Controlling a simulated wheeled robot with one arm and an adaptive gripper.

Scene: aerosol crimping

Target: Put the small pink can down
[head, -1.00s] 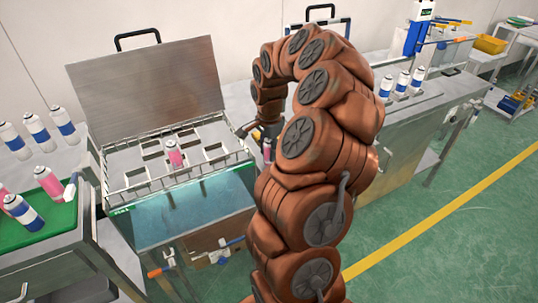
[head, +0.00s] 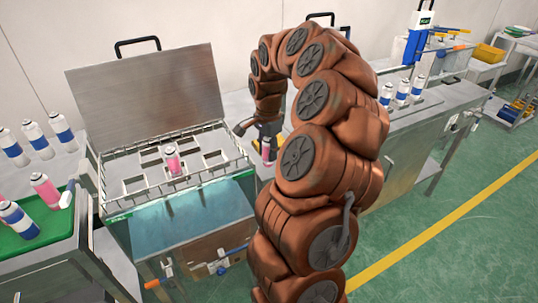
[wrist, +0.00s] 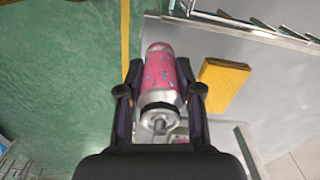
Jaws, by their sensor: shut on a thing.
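My gripper (wrist: 160,100) is shut on a small pink can (wrist: 159,68), with a finger on each side of it in the wrist view. The can has a patterned pink body and a silver top with a valve. In the head view the held can (head: 266,149) hangs upright below my gripper, just right of the open metal bath. Whether its base touches a surface cannot be told. Another pink can (head: 172,160) stands in a slot of the bath's rack (head: 133,185).
A green tray (head: 45,240) at left holds a pink can and a blue-and-white can. More blue-and-white cans (head: 13,148) stand behind it, and others (head: 402,92) on the right bench. A yellow block (wrist: 222,85) lies on the grey surface beside the held can.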

